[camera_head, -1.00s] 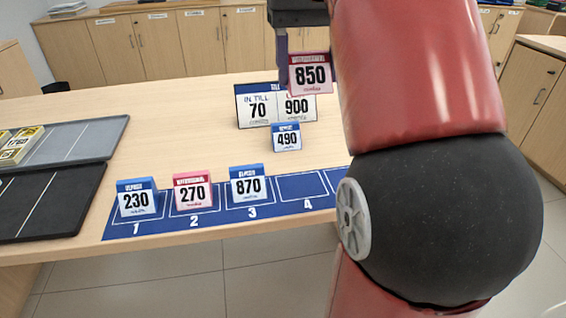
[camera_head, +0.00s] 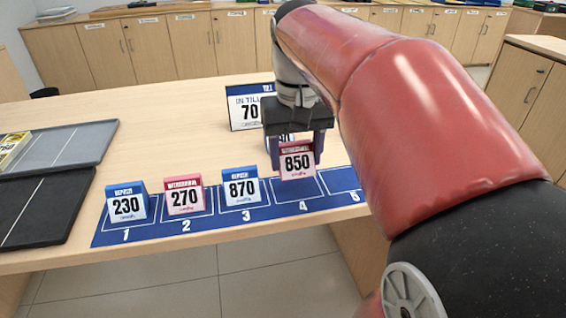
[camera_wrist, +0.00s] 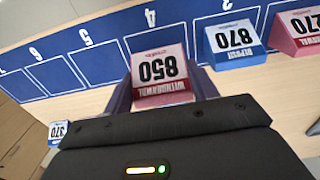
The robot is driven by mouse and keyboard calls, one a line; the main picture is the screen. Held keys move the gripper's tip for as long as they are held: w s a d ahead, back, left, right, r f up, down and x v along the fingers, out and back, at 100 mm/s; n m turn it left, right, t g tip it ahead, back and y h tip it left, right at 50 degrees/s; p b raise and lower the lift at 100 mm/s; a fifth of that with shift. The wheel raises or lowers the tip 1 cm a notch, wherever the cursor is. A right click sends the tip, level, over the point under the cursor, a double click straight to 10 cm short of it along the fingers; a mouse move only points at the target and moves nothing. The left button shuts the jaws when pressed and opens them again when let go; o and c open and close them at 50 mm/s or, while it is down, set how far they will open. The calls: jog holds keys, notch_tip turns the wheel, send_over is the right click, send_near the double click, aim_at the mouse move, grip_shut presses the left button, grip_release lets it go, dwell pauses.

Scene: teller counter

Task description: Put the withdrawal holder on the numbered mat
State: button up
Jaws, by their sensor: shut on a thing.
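The red withdrawal holder marked 850 (camera_head: 297,161) is between the fingers of my gripper (camera_head: 298,148), which is shut on it. It is over or at space 4 of the blue numbered mat (camera_head: 270,211); I cannot tell whether it touches the mat. It also shows upside down in the wrist view (camera_wrist: 158,77), between the fingers, by the number 4. On the mat stand the blue deposit holder 230 (camera_head: 126,204) at space 1, the red withdrawal holder 270 (camera_head: 184,197) at 2, and the blue deposit holder 870 (camera_head: 240,188) at 3.
The till sign (camera_head: 243,108) stands behind my gripper. A blue holder behind the gripper is mostly hidden; a blue holder marked 370 (camera_wrist: 59,131) shows in the wrist view. Dark trays (camera_head: 40,205) lie at left. Mat spaces 5 and 6 look empty.

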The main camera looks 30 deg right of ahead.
aim_at(295, 171)
jog(key=shift+f, duration=1.85)
jog(key=shift+f+b, duration=0.1)
jog(key=shift+b, duration=0.2)
jog(key=shift+f, duration=0.15)
jog(key=o, duration=1)
notch_tip(295, 171, up, 12)
jog(key=shift+r+p, duration=0.25)
jog(key=shift+p, duration=0.55)
jog(key=shift+s, duration=0.15)
